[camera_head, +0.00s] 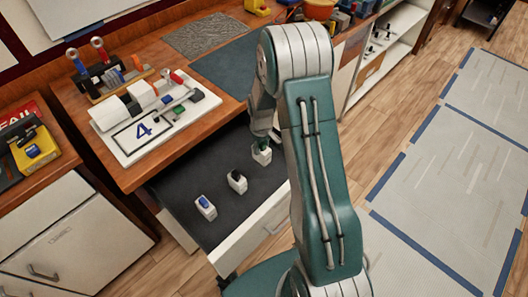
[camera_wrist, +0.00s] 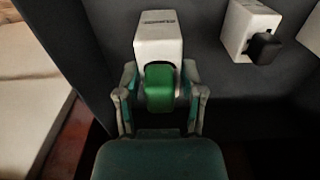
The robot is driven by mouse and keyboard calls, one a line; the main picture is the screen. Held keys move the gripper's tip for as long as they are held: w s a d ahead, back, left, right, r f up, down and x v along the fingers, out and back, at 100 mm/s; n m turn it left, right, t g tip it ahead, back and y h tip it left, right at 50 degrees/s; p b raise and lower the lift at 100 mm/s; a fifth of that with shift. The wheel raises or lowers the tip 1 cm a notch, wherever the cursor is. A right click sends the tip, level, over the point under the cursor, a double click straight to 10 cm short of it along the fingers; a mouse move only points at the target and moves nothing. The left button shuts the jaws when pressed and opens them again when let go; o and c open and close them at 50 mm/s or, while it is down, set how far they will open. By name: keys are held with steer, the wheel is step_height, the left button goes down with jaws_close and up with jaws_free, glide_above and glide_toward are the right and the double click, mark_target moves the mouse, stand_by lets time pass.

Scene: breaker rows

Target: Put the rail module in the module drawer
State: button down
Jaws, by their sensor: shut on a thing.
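A white rail module with a green front (camera_wrist: 158,40) is between the two fingers of my gripper (camera_wrist: 158,95) in the wrist view. My gripper is shut on it. In the head view the held module (camera_head: 262,155) is at the right part of the open module drawer (camera_head: 185,185), over its dark floor. I cannot tell whether it touches the floor. The arm hides part of the drawer's right end.
A white module with a black part (camera_head: 237,181) and one with a blue part (camera_head: 206,207) stand in the drawer. A yellow item (camera_head: 34,150) lies at the left.

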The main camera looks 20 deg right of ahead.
mark_target(265, 152)
steer(key=f, duration=0.1)
steer(key=w+d+f, duration=0.1)
steer(key=d+f, duration=0.1)
steer(key=shift+w, duration=0.25)
steer(key=shift+f, duration=1.4)
steer(key=shift+f, duration=0.1)
steer(key=shift+c, duration=1)
jaws_free()
